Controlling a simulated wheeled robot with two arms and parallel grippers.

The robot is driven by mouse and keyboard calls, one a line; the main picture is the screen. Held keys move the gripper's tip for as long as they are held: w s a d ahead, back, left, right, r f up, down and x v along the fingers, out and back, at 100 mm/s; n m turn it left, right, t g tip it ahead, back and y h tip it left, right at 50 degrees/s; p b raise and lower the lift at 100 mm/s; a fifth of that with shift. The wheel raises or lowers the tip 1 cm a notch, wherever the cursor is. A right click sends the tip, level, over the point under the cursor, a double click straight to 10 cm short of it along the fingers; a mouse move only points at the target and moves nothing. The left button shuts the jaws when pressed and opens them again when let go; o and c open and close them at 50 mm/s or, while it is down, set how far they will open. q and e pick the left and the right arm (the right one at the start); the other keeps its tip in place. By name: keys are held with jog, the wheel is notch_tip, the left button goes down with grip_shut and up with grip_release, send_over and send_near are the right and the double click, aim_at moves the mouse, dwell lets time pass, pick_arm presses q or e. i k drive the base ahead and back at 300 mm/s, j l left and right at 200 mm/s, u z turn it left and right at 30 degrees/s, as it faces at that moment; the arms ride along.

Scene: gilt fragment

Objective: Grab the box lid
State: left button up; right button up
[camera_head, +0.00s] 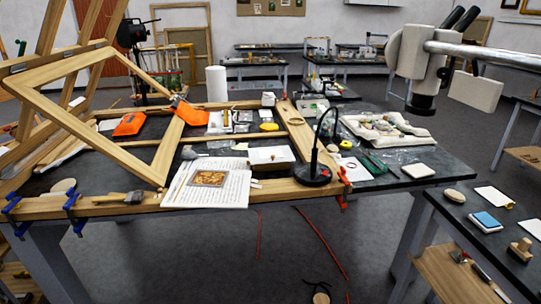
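Neither of my grippers shows in the head view, and nothing is seen touching the box.
A black lamp (313,172) with a bent neck stands right of the box. A wooden frame (105,119) leans over the table's left side. A microscope (414,55) on a metal boom hangs at upper right. A side table (480,232) holds small tools. Red cables cross the floor.

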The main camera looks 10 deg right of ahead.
aim_at(276, 154)
jog(key=i+l, duration=0.15)
jog(key=i, duration=0.4)
jog(key=i+l, duration=0.15)
jog(key=i, duration=0.35)
